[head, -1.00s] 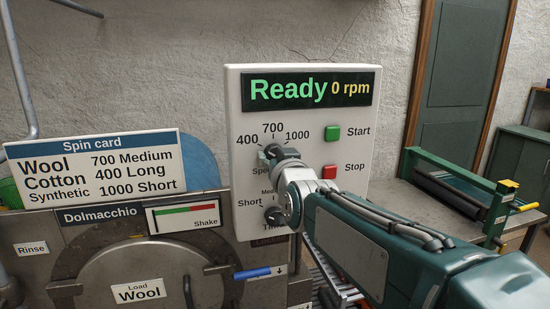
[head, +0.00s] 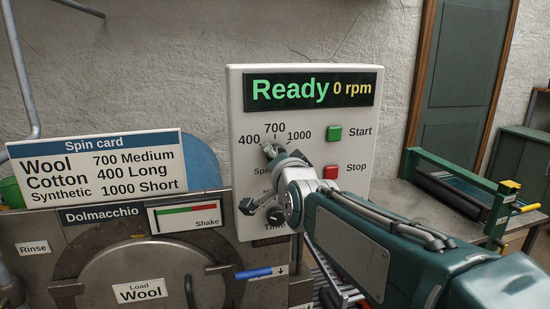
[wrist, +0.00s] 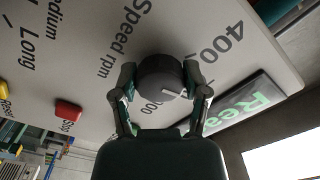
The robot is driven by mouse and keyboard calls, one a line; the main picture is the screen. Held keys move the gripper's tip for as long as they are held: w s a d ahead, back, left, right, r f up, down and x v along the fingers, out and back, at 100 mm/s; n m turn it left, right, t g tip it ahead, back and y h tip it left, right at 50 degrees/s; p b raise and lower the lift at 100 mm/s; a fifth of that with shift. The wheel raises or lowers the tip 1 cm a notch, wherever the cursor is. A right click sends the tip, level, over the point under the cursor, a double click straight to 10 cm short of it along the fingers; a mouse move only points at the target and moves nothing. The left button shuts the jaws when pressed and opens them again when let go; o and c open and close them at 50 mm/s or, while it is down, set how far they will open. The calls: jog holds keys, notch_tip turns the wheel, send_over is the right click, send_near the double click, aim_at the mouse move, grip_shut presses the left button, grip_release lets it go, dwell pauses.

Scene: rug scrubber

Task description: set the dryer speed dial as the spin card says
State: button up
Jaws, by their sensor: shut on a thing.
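The spin card (head: 95,160) at left in the head view reads Wool 700 Medium, Cotton 400 Long, Synthetic 1000 Short. The dark round speed dial (wrist: 160,76) sits on the white panel (head: 350,215) under the marks 400, 700 and 1000. My gripper (wrist: 164,92) has a finger on each side of the dial and is shut on it; it also shows in the head view (head: 262,182), largely covering the dial.
The display (head: 311,89) reads Ready, 0 rpm. The green Start button (head: 334,133) and red Stop button (head: 330,172) are right of the speed dial. The time dial (head: 276,217) is close below my gripper. A bench (head: 425,205) stands at right.

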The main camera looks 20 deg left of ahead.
jog(key=shift+m, duration=0.7)
jog(key=o, duration=1.1)
jog(key=shift+o, duration=0.2)
jog(key=v, duration=1.2)
jog(key=shift+a+f, duration=0.1)
